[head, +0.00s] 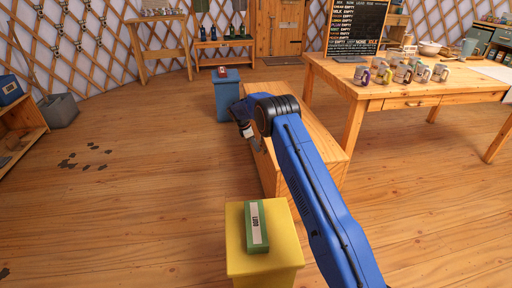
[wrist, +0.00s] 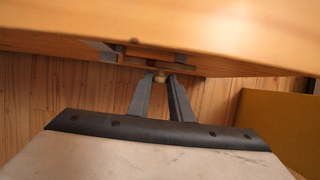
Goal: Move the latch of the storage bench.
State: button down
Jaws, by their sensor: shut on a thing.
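The storage bench (head: 310,140) is a long light-wood box in the middle of the head view, partly hidden behind my blue arm. In the wrist view its wooden edge (wrist: 200,45) crosses the top of the picture. The latch (wrist: 160,66) shows there as a flat piece under that edge, with a small round brass-coloured knob (wrist: 161,77). My gripper (wrist: 162,82) has its two grey fingers close together at the knob, shut on it. In the head view my gripper (head: 257,145) is at the bench's left long side, and the latch is hidden there.
A yellow block stand (head: 265,267) with a green labelled box (head: 256,228) stands in front of the bench. A blue stand (head: 227,100) is at its far end. A table with mugs (head: 405,100) is at the right. The floor at left is mostly clear.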

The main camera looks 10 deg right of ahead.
jog(key=shift+s, duration=0.25)
jog(key=c, duration=1.6)
grip_release()
jog(key=v, duration=1.7)
jog(key=shift+a+r, duration=0.15)
